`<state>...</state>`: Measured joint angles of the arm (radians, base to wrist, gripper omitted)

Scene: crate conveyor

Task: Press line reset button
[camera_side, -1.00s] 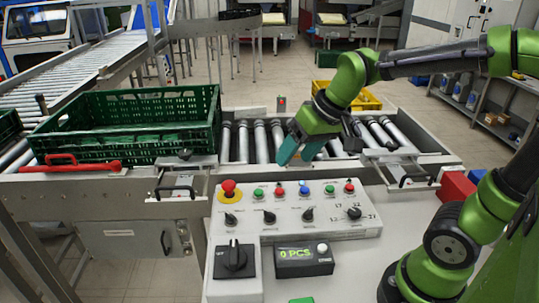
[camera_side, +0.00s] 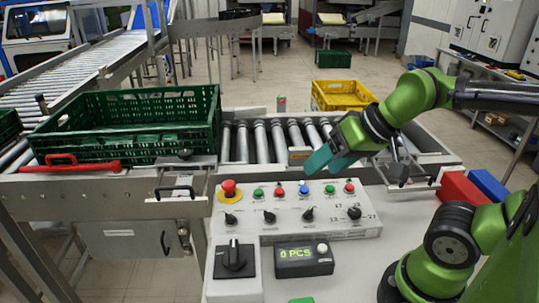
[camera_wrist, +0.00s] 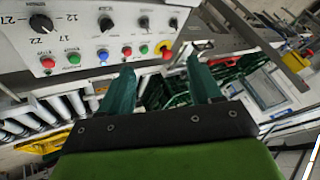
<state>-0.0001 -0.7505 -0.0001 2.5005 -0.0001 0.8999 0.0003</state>
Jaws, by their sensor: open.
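A light grey control panel (camera_side: 290,232) stands on the table. Its top row holds a red mushroom button (camera_side: 228,186) on a yellow ring, then green (camera_side: 258,193), red (camera_side: 280,193), blue (camera_side: 303,189), green (camera_side: 330,189) and red (camera_side: 349,188) buttons. No label is readable, so I cannot tell which one is line reset. My gripper (camera_side: 324,166) has teal fingers, open and empty, just behind the row's blue and right-hand green buttons.
Black knobs sit below the buttons. A counter display (camera_side: 304,258) reads "0 PCS". A green crate (camera_side: 120,150) stands on the roller conveyor at left. A yellow crate (camera_side: 340,96) is behind the rollers. Red (camera_side: 462,188) and blue (camera_side: 490,186) blocks lie right of the panel.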

